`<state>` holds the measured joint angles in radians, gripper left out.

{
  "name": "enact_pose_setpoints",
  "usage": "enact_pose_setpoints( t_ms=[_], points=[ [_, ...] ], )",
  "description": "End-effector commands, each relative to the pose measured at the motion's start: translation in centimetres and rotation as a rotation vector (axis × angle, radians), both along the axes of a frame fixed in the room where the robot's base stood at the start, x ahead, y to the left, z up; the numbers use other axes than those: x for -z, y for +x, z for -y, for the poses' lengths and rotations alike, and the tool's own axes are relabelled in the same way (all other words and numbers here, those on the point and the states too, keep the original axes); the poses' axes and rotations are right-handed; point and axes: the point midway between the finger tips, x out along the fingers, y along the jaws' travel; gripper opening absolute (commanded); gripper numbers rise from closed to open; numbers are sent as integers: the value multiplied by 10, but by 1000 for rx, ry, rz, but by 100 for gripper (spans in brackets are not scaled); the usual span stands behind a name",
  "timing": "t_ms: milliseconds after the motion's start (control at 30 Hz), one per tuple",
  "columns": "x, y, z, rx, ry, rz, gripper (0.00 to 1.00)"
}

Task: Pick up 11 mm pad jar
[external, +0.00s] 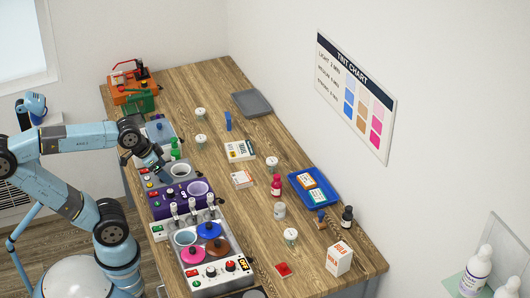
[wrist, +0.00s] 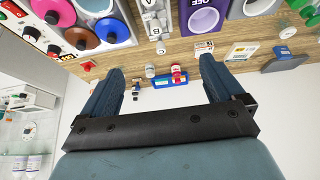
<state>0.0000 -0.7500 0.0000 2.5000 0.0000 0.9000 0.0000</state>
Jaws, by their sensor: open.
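Several small clear jars with pale lids and labels stand on the wooden bench in the external view: one far back (external: 200,114), one a little nearer (external: 200,141), one by the middle (external: 272,165), one by the red bottle (external: 278,211) and one nearer the front (external: 290,237). Their labels are too small to read, so I cannot tell which is the 11 mm pad jar. My gripper (external: 163,168) is above the machines on the left of the bench, apart from these jars. In the wrist view my gripper (wrist: 161,66) is open with nothing between its fingers.
A blue tray (external: 329,203) with small boxes, a red bottle (external: 277,186), a dark bottle (external: 347,217) and a white box (external: 339,259) stand at right. A purple machine (external: 168,205) and a pot machine (external: 215,280) line the left edge. A grey tray (external: 251,103) lies at the back.

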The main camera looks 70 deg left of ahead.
Motion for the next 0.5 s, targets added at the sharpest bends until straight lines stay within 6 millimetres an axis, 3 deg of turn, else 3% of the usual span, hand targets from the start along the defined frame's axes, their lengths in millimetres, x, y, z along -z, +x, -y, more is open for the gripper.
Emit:
enact_pose_setpoints(
  t_ms=[133, 500],
  points=[
    [0, 0, 0, 0, 0, 0, 80],
    [-2, 8, 0, -30, -26, -22, 80]
  ],
)
